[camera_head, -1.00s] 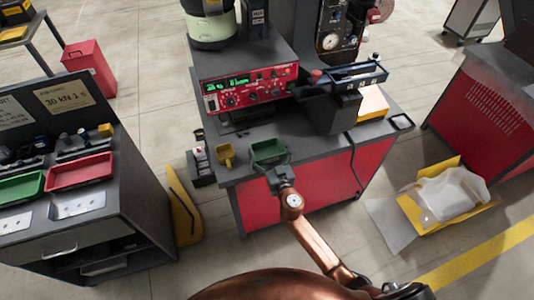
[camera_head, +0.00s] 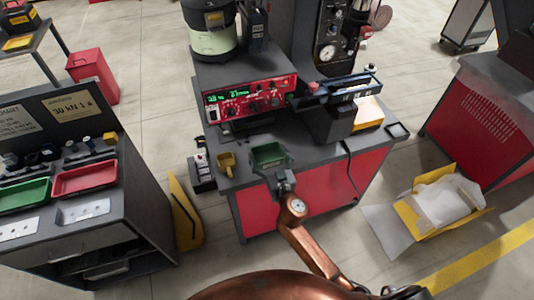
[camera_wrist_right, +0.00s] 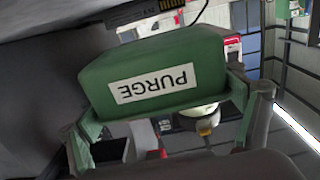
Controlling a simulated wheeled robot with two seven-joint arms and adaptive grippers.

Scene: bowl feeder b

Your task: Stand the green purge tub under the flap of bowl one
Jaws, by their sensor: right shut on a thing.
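The green purge tub (camera_head: 268,157) is in my right gripper (camera_head: 280,172), by the front edge of the middle bench, beside the yellow scoop. It also shows in the right wrist view (camera_wrist_right: 150,72), where its white PURGE label reads upside down. The right gripper's fingers (camera_wrist_right: 165,125) are on either side of it, shut on it. Whether the tub touches the bench top, I cannot tell. A pale green and black round unit (camera_head: 212,32) at the back of the bench is cut off by the top edge; I cannot make out a flap. My left gripper is not in view.
A red control box (camera_head: 250,98) with a green display stands behind the tub. A dark linear track (camera_head: 345,90) is to its right. The yellow scoop (camera_head: 227,163) is close on the left. Green (camera_head: 25,194) and red (camera_head: 85,178) trays sit on the left cabinet.

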